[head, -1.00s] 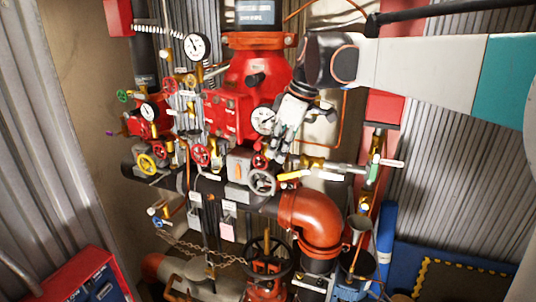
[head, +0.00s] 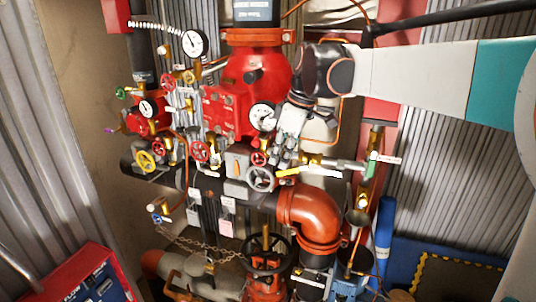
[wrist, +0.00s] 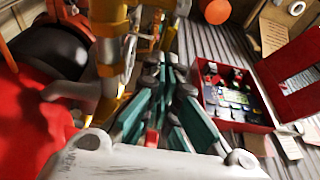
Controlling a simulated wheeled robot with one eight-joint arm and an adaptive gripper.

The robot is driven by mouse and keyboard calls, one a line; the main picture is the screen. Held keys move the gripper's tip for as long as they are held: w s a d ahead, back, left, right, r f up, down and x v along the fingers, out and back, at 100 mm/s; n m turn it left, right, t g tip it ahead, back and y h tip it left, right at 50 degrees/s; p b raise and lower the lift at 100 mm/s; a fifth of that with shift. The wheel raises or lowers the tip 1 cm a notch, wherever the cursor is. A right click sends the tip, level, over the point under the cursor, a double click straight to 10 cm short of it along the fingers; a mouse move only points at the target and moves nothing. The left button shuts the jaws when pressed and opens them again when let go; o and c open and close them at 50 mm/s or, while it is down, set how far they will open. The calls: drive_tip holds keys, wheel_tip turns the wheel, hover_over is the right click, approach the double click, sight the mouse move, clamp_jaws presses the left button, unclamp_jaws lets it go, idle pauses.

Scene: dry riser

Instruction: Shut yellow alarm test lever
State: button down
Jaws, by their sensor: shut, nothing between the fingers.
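The yellow lever (head: 289,172) sticks out to the left from a brass valve (head: 312,160) at the right of the pipework in the head view. It looks roughly level, with a slight tilt. My gripper (head: 280,160) points down just above and slightly left of the lever, beside a white gauge. Its fingers are shut and empty. Whether they touch the lever cannot be told. In the wrist view the teal and grey fingers (wrist: 168,72) are close together beside a blurred brass fitting (wrist: 106,50); I cannot clearly pick out the lever there.
A grey handwheel (head: 261,179) and a small red handwheel (head: 258,159) sit close to the left of the lever. The white gauge (head: 263,116) is near my wrist. A large orange pipe elbow (head: 315,215) lies below. A green-handled valve (head: 371,169) is to the right.

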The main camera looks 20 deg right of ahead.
sight(281, 173)
drive_tip(key=shift+f+h+b, duration=0.3)
drive_tip(key=shift+f, duration=0.05)
drive_tip(key=shift+s+d+b+x, duration=0.1)
drive_tip(key=shift+b+x, duration=0.55)
drive_tip(key=shift+x, duration=0.05)
drive_tip(key=shift+s+d+b+x, duration=0.1)
drive_tip(key=shift+d+b+x, duration=0.05)
drive_tip(key=shift+b+x, duration=0.5)
drive_tip(key=shift+s+d+f+g+h+b, duration=0.1)
drive_tip(key=shift+f+g+h+b, duration=0.3)
drive_tip(key=shift+f+g+h, duration=0.25)
drive_tip(key=shift+f, duration=0.25)
drive_tip(key=shift+s+d+f+b, duration=0.35)
drive_tip(key=shift+d+f+b, duration=0.2)
drive_tip(key=shift+f+b, duration=0.3)
drive_tip(key=shift+s+d, duration=0.1)
drive_tip(key=shift+d, duration=0.05)
drive_tip(key=r, duration=1.2)
drive_tip(key=shift+s+d, duration=0.25)
drive_tip(key=shift+d, duration=0.1)
